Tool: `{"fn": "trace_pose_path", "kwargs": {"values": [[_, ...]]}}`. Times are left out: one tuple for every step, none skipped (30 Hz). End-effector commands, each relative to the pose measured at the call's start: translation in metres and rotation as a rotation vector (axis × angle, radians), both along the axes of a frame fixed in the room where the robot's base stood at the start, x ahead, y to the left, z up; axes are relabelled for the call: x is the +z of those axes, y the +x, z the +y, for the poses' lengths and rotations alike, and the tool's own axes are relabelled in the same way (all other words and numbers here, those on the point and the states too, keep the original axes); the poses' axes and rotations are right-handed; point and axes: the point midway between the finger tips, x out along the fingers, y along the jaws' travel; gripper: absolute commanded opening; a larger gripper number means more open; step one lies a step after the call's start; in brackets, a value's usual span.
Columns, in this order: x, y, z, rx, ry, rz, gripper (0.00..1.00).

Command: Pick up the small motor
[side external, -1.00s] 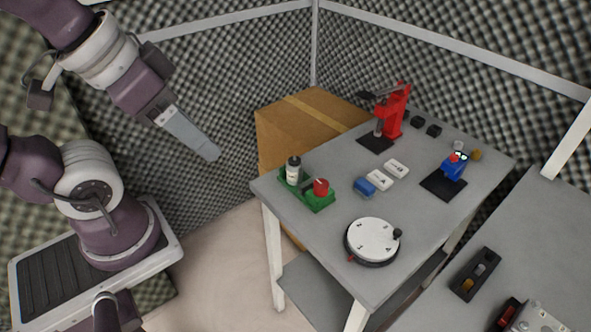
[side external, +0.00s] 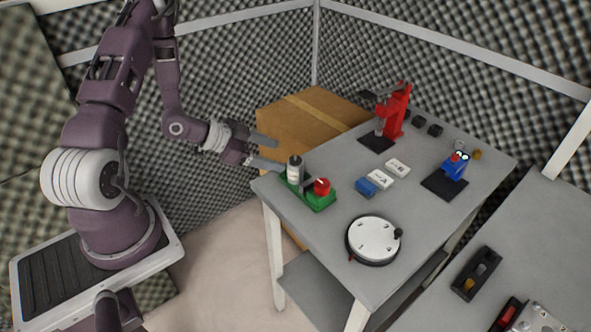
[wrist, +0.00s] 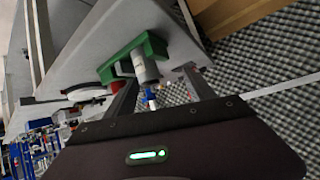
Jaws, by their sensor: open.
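A small upright cylinder (side external: 294,172), pale with a dark cap, is probably the small motor. It stands at the left end of a green base (side external: 322,204) on the grey table, with a red round part (side external: 321,187) at the other end. My gripper (side external: 278,155) is open and empty, just left of the cylinder near the table's left corner, its fingers pointing toward it. In the wrist view the cylinder (wrist: 146,70) appears between the open fingers (wrist: 160,77), toward the left one, with the green base (wrist: 125,58) beyond. I cannot tell the exact gap.
A cardboard box (side external: 300,115) stands behind the table's left edge. On the table (side external: 310,230) are a red press (side external: 397,110), a blue figure (side external: 454,167), white and blue blocks (side external: 380,178) and a round white dial (side external: 373,238). Foam walls (side external: 220,70) enclose the area.

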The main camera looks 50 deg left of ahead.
Motion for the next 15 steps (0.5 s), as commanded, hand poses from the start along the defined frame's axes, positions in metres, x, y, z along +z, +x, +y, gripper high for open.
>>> {"fn": "trace_pose_path", "kwargs": {"values": [[-0.007, -0.007, -0.004, 0.002, -0.063, -0.029, 0.63], [-0.008, -0.009, -0.007, 0.003, -0.096, -0.052, 0.63], [-0.009, -0.012, -0.010, 0.004, -0.133, -0.080, 0.63], [-0.008, -0.014, -0.011, 0.006, -0.155, -0.098, 0.63], [-0.008, -0.015, -0.013, 0.008, -0.171, -0.113, 0.63], [-0.008, -0.015, -0.014, 0.008, -0.187, -0.125, 0.63], [-0.008, -0.014, -0.016, 0.008, -0.192, -0.131, 0.63], [-0.009, -0.011, -0.017, 0.006, -0.196, -0.133, 0.63], [-0.011, -0.007, -0.019, 0.006, -0.196, -0.134, 0.63], [-0.012, -0.003, -0.021, 0.004, -0.196, -0.135, 0.63], [-0.014, 0.001, -0.023, 0.005, -0.195, -0.134, 0.63], [-0.016, 0.006, -0.026, 0.004, -0.194, -0.134, 0.63], [-0.018, 0.011, -0.028, 0.004, -0.194, -0.133, 0.63], [-0.020, 0.016, -0.031, 0.003, -0.193, -0.134, 0.63], [-0.022, 0.023, -0.034, 0.003, -0.193, -0.134, 0.63]]}}
